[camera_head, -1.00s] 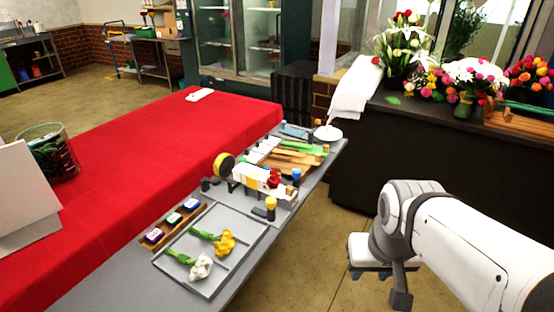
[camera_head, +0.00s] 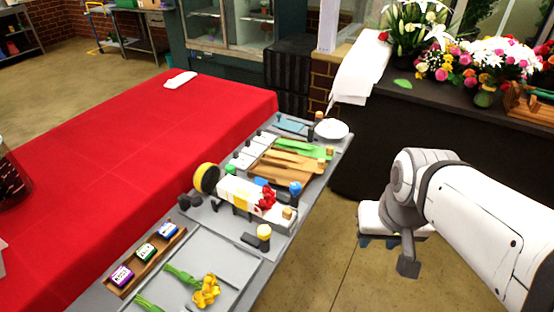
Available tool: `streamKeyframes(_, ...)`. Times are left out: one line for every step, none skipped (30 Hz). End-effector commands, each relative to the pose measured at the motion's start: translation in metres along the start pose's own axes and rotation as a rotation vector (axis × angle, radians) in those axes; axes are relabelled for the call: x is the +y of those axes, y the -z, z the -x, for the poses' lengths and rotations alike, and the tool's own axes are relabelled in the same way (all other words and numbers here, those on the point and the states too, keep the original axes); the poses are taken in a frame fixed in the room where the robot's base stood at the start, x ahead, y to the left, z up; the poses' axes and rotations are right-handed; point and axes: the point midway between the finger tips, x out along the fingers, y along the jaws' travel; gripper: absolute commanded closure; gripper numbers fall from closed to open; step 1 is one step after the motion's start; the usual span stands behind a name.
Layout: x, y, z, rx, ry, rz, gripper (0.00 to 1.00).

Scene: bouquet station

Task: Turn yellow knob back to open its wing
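The yellow knob (camera_head: 264,232) sits at the near right corner of a white and grey fixture (camera_head: 240,196) on the grey bench. A dark piece lies beside the knob at its left. A blue knob (camera_head: 295,188) stands at the fixture's far right, and a large yellow and black disc (camera_head: 207,178) is at its left end. A red flower (camera_head: 266,197) lies on the fixture. My gripper (camera_head: 392,246) hangs to the right of the bench, over the floor, well apart from the yellow knob. Its fingers are too small and partly hidden to tell their opening.
Wooden and green strips and a white plate (camera_head: 331,129) are at the far end. A dark counter (camera_head: 440,150) stands behind my arm.

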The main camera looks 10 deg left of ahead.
Motion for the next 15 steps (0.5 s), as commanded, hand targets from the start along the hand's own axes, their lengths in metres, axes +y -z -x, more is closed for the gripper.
streamKeyframes(0.000,0.000,0.000,0.000,0.000,0.000,0.63)
streamKeyframes(0.000,0.000,0.000,0.000,0.000,0.000,0.60)
streamKeyframes(-0.001,0.001,0.001,-0.002,0.001,-0.002,0.57)
streamKeyframes(-0.003,0.003,0.001,-0.004,0.003,-0.006,0.55)
streamKeyframes(-0.005,0.005,0.002,-0.008,0.005,-0.011,0.52)
streamKeyframes(-0.007,0.010,0.004,-0.013,0.007,-0.029,0.50)
streamKeyframes(-0.009,0.014,0.005,-0.019,0.010,-0.049,0.50)
streamKeyframes(-0.014,0.020,0.006,-0.026,0.014,-0.067,0.50)
streamKeyframes(-0.024,0.028,0.008,-0.039,0.019,-0.094,0.50)
streamKeyframes(-0.034,0.034,0.009,-0.050,0.024,-0.119,0.50)
streamKeyframes(-0.044,0.041,0.009,-0.061,0.027,-0.145,0.50)
streamKeyframes(-0.059,0.050,0.009,-0.078,0.031,-0.182,0.50)
streamKeyframes(-0.072,0.055,0.008,-0.092,0.032,-0.212,0.50)
streamKeyframes(-0.085,0.061,0.007,-0.104,0.032,-0.243,0.50)
streamKeyframes(-0.102,0.066,0.005,-0.121,0.030,-0.285,0.50)
